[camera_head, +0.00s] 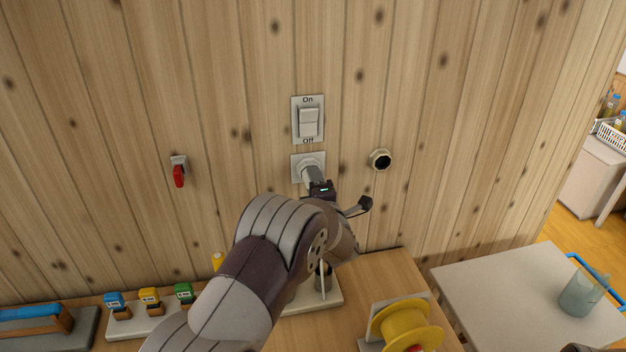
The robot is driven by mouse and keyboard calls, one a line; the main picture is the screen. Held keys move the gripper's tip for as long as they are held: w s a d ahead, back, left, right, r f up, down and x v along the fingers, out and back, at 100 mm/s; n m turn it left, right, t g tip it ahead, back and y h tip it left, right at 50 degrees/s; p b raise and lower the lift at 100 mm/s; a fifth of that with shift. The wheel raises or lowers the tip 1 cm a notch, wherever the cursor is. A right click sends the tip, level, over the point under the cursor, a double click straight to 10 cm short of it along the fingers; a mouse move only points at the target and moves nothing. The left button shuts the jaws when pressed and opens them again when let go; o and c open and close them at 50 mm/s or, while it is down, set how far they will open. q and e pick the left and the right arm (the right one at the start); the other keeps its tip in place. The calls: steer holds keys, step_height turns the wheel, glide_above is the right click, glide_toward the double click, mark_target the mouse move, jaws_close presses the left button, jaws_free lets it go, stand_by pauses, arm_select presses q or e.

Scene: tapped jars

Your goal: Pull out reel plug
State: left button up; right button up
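A white wall socket (298,161) is below a white On/Off switch (308,121) on the wooden wall. A grey plug-like piece (311,175) sticks out from the socket. My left gripper (318,185) is right at this piece, coming from below. Its fingers are too small and hidden to show whether they grip it. A yellow reel (405,324) stands on the wooden counter at the lower right; no cord from it can be made out.
A red hook-like fitting (179,172) and a round dark-centred fitting (380,160) are on the wall. Small blue, yellow and green labelled items (150,298) stand on the counter at left. A white table (515,290) with a clear jug (580,294) is at right.

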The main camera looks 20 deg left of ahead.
arm_select(q)
steer(key=c, duration=0.5)
steer(key=shift+s+d, duration=0.1)
steer(key=shift+s+d+r, duration=0.1)
steer(key=shift+s+d, duration=0.05)
steer(key=shift+v, duration=1.1)
steer(key=b+v, duration=0.1)
steer(key=v, duration=0.5)
